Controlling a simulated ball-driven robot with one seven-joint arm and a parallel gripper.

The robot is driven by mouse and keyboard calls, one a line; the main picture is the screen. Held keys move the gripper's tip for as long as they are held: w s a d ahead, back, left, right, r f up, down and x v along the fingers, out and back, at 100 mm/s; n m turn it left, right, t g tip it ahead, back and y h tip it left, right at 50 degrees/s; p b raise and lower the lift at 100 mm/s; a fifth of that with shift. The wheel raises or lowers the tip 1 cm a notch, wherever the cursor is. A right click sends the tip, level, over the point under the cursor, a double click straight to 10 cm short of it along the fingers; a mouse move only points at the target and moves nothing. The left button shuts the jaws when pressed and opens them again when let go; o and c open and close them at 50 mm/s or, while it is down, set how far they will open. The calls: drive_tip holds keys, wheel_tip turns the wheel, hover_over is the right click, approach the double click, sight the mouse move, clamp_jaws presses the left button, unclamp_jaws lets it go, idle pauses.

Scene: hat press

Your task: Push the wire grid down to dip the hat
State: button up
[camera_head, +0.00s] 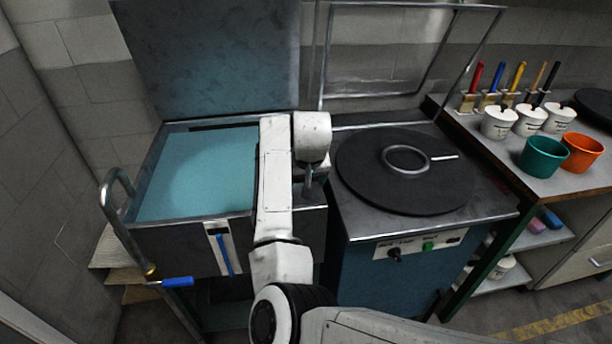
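A tank (165,236) holding flat teal liquid (200,172) stands at the left, with a raised dark panel (215,60) behind it. No hat can be made out. A metal frame (468,55) stands upright behind the round black plate; it may be the wire grid, but no mesh can be made out clearly. My white arm reaches across the tank's right side. My gripper (309,186) points down near the tank's right edge, between tank and plate. It is small and partly hidden by my wrist, so its opening and any contact cannot be told.
A round black plate (365,180) with a metal ring (385,154) on it tops the blue cabinet at right. A bent pipe (118,215) with a blue lever (178,282) stands at the tank's left. Cups and green and orange buckets (543,158) stand on the right bench.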

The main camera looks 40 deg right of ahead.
drive_tip(key=shift+s+f, duration=0.1)
drive_tip(key=shift+f, duration=0.25)
drive_tip(key=o, duration=1.4)
drive_tip(key=shift+r, duration=0.1)
drive_tip(key=v, duration=1)
drive_tip(key=shift+a+r, duration=0.1)
drive_tip(key=shift+r, duration=0.3)
drive_tip(key=shift+f, duration=0.1)
